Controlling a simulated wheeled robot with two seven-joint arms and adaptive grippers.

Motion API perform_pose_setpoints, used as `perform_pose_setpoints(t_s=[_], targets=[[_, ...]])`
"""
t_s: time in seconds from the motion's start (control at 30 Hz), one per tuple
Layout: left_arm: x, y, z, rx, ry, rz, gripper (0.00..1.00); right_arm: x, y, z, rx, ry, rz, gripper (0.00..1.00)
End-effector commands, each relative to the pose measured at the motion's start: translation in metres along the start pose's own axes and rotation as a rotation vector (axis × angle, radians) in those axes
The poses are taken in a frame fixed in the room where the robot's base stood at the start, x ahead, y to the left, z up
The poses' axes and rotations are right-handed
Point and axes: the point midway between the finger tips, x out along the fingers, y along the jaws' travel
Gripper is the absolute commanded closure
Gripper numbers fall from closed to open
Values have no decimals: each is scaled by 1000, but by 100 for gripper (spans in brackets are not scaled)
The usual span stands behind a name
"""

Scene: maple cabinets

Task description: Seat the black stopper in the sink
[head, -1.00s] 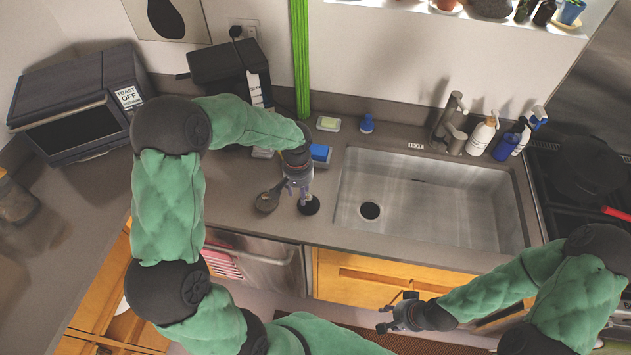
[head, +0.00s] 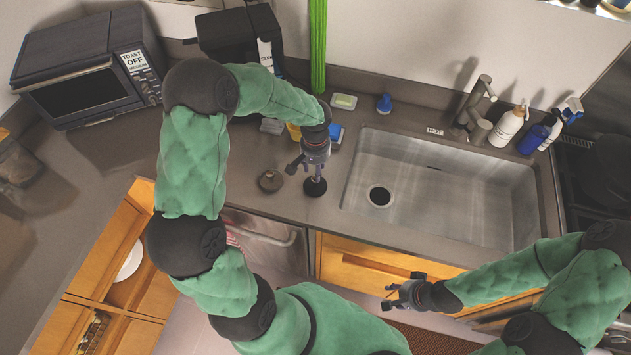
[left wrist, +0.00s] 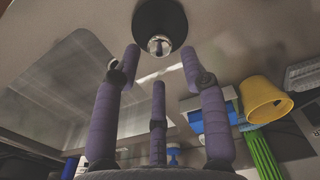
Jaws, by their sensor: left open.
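The black stopper (head: 315,188) stands on the grey counter left of the sink, flat disc down. In the left wrist view the stopper (left wrist: 150,14) shows its shiny metal knob, just beyond the fingertips. My left gripper (head: 310,168) points down above the stopper, its fingers spread around empty space. In the left wrist view its fingers (left wrist: 160,68) are apart, and contact with the knob is not visible. The steel sink (head: 455,185) has an open dark drain hole (head: 380,196). My right gripper (head: 394,291) hangs before the cabinet front, fingers apart and empty.
A round dark object (head: 270,180) lies just left of the stopper. A yellow cup (left wrist: 264,98) and a blue sponge (head: 336,133) are behind my left gripper. A faucet (head: 474,100) and several bottles stand behind the sink. Counter between stopper and sink is clear.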

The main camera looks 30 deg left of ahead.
Motion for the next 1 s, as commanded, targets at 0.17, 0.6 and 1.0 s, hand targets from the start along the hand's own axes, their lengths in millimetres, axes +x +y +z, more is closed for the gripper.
perform_pose_setpoints(t_s=[0.17, 0.6, 1.0], targets=[[27, 0, 0, 0, 1, 0, 57, 20, 7, -1, 0, 0, 0, 60], [40, 0, 0, 0, 1, 0, 57, 32, 11, -1, 0, 0, 0, 60], [40, 0, 0, 0, 0, 0, 100, 32, 11, -1, 0, 0, 0, 60]])
